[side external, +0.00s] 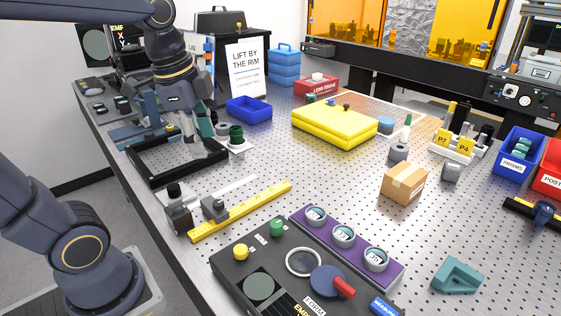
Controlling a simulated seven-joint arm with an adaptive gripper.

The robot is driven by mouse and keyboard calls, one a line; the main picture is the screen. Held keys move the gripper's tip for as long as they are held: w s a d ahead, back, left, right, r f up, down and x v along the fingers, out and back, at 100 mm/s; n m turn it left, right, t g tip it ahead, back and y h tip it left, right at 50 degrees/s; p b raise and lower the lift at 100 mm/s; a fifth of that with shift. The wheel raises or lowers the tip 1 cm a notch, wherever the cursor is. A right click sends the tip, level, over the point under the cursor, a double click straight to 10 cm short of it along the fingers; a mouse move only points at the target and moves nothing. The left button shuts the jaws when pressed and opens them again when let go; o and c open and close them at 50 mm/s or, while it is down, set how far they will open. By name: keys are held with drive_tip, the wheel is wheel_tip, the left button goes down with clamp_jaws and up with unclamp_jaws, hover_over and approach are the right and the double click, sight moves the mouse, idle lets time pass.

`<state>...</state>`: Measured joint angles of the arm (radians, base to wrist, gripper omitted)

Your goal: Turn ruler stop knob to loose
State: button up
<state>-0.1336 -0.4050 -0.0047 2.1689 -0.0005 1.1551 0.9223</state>
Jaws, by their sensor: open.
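A yellow ruler (255,203) lies on the perforated table at the front left. A small grey block (214,208) with a dark top sits on it near its left end; it looks like the ruler stop. I cannot make out the setting of a knob on it. A darker block (178,208) with a raised round top stands just left of the ruler. My gripper (204,152) points down behind the ruler, over a black frame, apart from both blocks. It is open, with nothing seen between its fingers.
A black control panel (230,262) with a purple gauge strip (378,240) stands in front of the ruler. A blue tray (249,107), a yellow case (335,122) and a cardboard box (404,183) lie farther back. The table between ruler and box is clear.

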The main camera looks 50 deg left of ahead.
sight(218, 202)
drive_tip(key=w+a+f+g, duration=0.3)
drive_tip(key=w+a+f, duration=0.1)
drive_tip(key=a, duration=0.1)
drive_tip(key=f, duration=1.6)
drive_tip(key=shift+s+a+f, duration=0.2)
drive_tip(key=shift+f, duration=0.05)
drive_tip(key=shift+c, duration=0.5)
clamp_jaws()
